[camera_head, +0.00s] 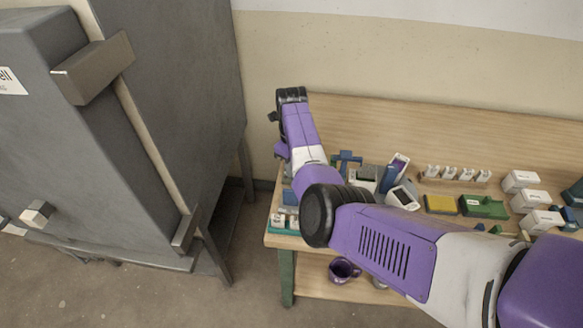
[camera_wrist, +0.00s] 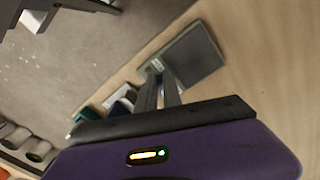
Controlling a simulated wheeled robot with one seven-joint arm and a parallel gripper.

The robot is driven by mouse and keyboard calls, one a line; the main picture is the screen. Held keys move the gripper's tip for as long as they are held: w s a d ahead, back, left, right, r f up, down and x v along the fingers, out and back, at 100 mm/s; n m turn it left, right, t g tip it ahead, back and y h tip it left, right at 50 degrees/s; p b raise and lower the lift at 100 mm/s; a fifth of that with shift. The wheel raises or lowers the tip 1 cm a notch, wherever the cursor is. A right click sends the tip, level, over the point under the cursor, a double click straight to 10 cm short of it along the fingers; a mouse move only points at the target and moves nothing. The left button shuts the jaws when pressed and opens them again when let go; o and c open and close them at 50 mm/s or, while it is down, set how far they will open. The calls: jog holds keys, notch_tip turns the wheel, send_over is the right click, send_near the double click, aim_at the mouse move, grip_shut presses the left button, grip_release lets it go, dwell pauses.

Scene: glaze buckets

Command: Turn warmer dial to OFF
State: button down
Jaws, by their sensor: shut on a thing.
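The warmer (camera_wrist: 205,50) appears to be the flat grey square plate in the wrist view, with a small pale marked panel (camera_wrist: 153,67) at its near left corner. My gripper (camera_wrist: 161,76) reaches to this corner, its two dark fingers close together at the tips. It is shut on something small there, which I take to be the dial. The fingertips cover it, so its setting cannot be read. In the head view my gripper and the warmer are hidden behind my arm at the bench's left end.
The wooden bench (camera_head: 460,135) holds white boxes (camera_head: 520,180), a green block (camera_head: 483,206), a yellow sponge-like block (camera_head: 440,204) and other small items to the right. A purple mug (camera_head: 343,270) is on the lower shelf. A large grey kiln-like cabinet (camera_head: 190,90) stands left.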

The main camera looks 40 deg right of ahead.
jog(key=shift+d+r, duration=0.1)
jog(key=c, duration=1.5)
grip_release()
notch_tip(320, 180, up, 8)
jog(key=shift+f+b, duration=0.1)
jog(key=shift+b, duration=0.3)
